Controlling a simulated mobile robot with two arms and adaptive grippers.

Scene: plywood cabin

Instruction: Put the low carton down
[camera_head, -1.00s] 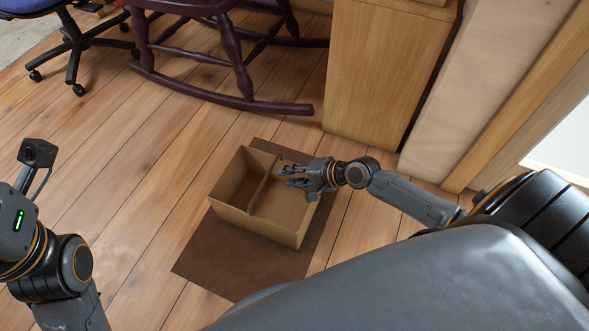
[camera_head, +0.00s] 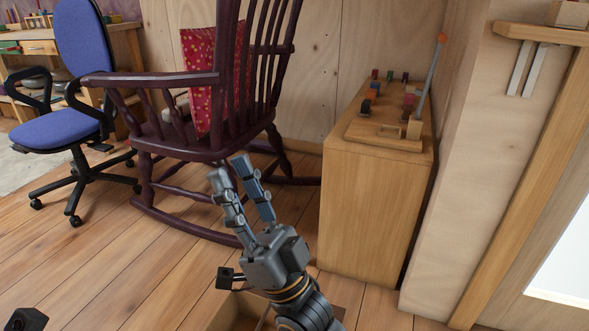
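The low carton (camera_head: 232,311) is a brown open-topped box at the bottom edge of the head view. Only a part of its far side shows; the rest is cut off by the frame and covered by my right arm. My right gripper (camera_head: 230,170) is raised above and beyond the carton, fingers pointing up and away. Its two fingers stand apart with nothing between them. It is clear of the carton. Of my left gripper, only a small dark part (camera_head: 26,319) shows at the bottom left corner, so its fingers cannot be judged.
A dark purple rocking chair (camera_head: 185,150) with a red cushion stands behind my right gripper. A wooden cabinet (camera_head: 370,215) with small blocks on top is to the right. A blue office chair (camera_head: 60,132) is at the left. The plank floor (camera_head: 110,255) at the lower left is clear.

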